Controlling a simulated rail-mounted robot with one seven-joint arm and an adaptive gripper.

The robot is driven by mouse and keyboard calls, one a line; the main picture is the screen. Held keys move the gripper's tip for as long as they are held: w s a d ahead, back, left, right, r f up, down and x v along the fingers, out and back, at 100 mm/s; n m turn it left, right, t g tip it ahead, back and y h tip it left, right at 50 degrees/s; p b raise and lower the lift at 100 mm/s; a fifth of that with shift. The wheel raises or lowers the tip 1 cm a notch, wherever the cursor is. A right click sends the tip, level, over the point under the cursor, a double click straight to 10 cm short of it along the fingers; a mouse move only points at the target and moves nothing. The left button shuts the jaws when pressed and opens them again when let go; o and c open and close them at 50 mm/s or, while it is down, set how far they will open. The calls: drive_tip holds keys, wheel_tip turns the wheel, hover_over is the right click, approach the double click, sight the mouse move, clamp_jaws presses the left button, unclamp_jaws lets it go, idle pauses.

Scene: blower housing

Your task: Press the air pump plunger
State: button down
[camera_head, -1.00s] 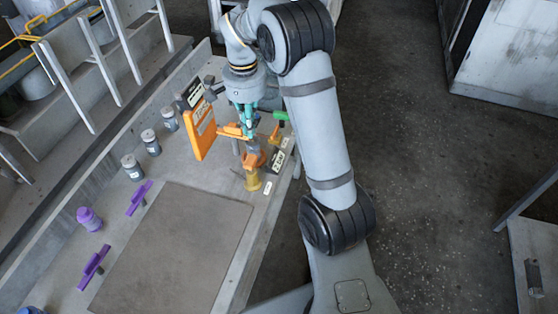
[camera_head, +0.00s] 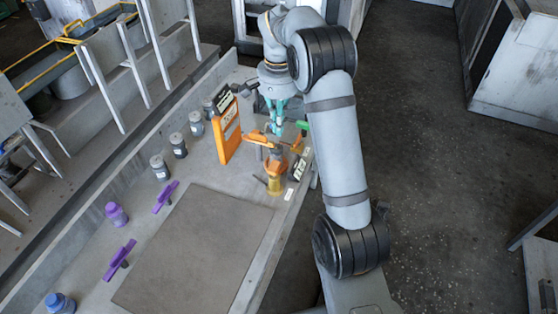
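An orange and yellow device (camera_head: 275,172), which looks like the air pump, stands upright near the right edge of the bench, below my gripper in the picture. Orange parts (camera_head: 259,138) show at its upper left. I cannot clearly make out which part is the plunger. My gripper (camera_head: 275,128), with teal fingers, points down just above the device's top. The fingers look close together, but they are too small to tell whether they are open or shut. I cannot tell whether they touch the device.
An orange panel (camera_head: 228,133) stands left of my gripper. A green part (camera_head: 302,126) and a dark labelled block (camera_head: 299,166) are close on the right. Several small jars (camera_head: 179,147) and purple clamp-like pieces (camera_head: 165,196) line the left. A flat grey plate (camera_head: 197,250) is clear.

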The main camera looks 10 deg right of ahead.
drive_tip(key=p, duration=0.3)
approach(278, 167)
wheel_tip(278, 167, down, 7)
drive_tip(key=shift+r, duration=0.1)
drive_tip(key=shift+b, duration=0.35)
wheel_tip(278, 167, down, 4)
drive_tip(key=b, duration=0.3)
drive_tip(key=shift+r+b, duration=0.15)
drive_tip(key=shift+b, duration=0.2)
drive_tip(key=shift+r+p, duration=0.5)
drive_tip(key=shift+r, duration=0.1)
wheel_tip(278, 167, up, 13)
